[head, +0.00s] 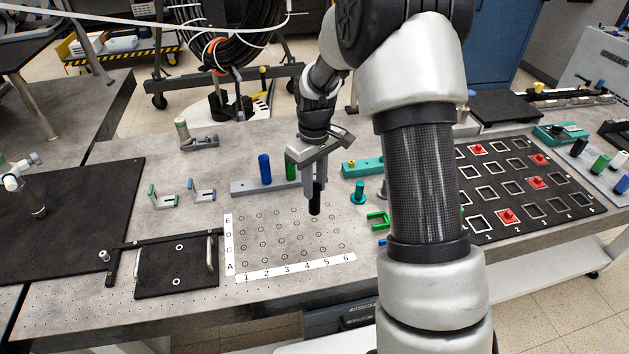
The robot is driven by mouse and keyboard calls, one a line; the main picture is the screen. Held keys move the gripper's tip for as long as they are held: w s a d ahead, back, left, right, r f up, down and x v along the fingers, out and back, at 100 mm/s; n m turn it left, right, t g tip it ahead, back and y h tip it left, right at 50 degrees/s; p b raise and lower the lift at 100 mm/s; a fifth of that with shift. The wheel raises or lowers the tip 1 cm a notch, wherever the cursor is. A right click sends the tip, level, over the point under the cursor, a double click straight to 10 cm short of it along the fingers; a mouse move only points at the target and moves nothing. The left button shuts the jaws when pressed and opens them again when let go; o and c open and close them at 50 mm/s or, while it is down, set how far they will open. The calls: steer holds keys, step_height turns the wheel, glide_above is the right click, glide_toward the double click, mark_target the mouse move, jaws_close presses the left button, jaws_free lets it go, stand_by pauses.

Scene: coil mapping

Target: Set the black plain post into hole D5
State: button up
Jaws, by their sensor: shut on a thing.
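The black plain post (315,199) hangs upright below my gripper (314,182), which is shut on its upper part. The post's lower end is over the back right part of the hole grid (290,237), around columns 4 to 5 and rows D to E. A white strip marks rows A to E on the left, and another marks columns 1 to 6 along the front. I cannot tell whether the post's foot touches the plate or hangs just above it. Hole D5 cannot be singled out clearly near the post.
Behind the grid, a grey rack holds a blue post (265,168) and a green post (291,167). A teal post (358,192) and a green bracket (377,220) stand right. A black plate with handles (177,267) lies left. My arm hides part of the right side.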

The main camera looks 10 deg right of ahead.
mark_target(314, 201)
stand_by(0.3)
steer(key=shift+f+b, duration=0.65)
steer(key=shift+f, duration=0.35)
steer(key=shift+f, duration=0.4)
stand_by(0.6)
steer(key=m, duration=0.5)
steer(key=shift+f, duration=0.1)
jaws_close()
steer(key=o, duration=1.2)
jaws_free()
steer(key=shift+c, duration=0.2)
